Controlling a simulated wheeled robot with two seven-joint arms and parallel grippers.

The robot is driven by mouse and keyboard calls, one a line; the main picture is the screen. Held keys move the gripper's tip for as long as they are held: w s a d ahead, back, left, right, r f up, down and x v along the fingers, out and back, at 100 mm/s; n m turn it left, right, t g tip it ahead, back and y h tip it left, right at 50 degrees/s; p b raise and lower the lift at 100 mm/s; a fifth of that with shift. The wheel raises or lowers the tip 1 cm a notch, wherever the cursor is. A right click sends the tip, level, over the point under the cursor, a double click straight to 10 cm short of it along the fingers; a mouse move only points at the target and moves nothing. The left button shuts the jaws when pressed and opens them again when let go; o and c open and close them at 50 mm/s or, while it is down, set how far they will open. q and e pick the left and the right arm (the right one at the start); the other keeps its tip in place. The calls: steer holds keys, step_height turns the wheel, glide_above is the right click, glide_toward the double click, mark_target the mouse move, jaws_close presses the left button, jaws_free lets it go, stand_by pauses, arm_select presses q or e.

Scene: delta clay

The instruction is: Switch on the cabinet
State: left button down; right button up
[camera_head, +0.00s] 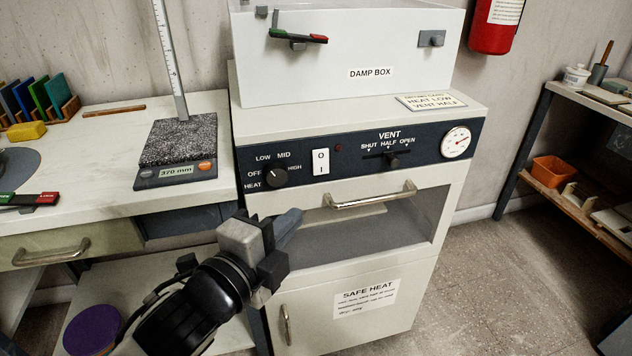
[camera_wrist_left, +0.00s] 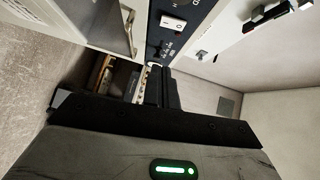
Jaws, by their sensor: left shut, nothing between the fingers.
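The white cabinet (camera_head: 352,262) stands in the middle of the head view, with a dark control panel (camera_head: 430,149) across its upper front. A white rocker switch (camera_head: 320,161), marked O above and I below, sits on the panel between the heat knob (camera_head: 275,178) and a small dark red lamp (camera_head: 338,148). I cannot tell which side of the rocker is pressed. My left gripper (camera_head: 290,226) is shut and empty, below and left of the switch, touching nothing that I can make out. In the left wrist view the switch (camera_wrist_left: 172,23) shows beyond the fingers (camera_wrist_left: 162,88). My right gripper is out of view.
A chrome handle (camera_head: 370,195) sticks out of the glazed door below the panel. The vent slider (camera_head: 392,160) and a round dial (camera_head: 456,142) are to the right. A damp box (camera_head: 340,60) stands on top. A bench with a gauge (camera_head: 180,150) is at left.

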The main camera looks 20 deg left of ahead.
arm_select(q)
glide_toward(327, 171)
steer(key=w+d, duration=0.3)
steer(key=shift+w+a+f+b, duration=0.1)
steer(key=shift+w+a+b, duration=0.05)
steer(key=shift+w+a, duration=0.4)
steer(key=shift+w+a+f+b, duration=0.15)
steer(key=shift+w+a, duration=0.2)
steer(key=shift+w, duration=0.45)
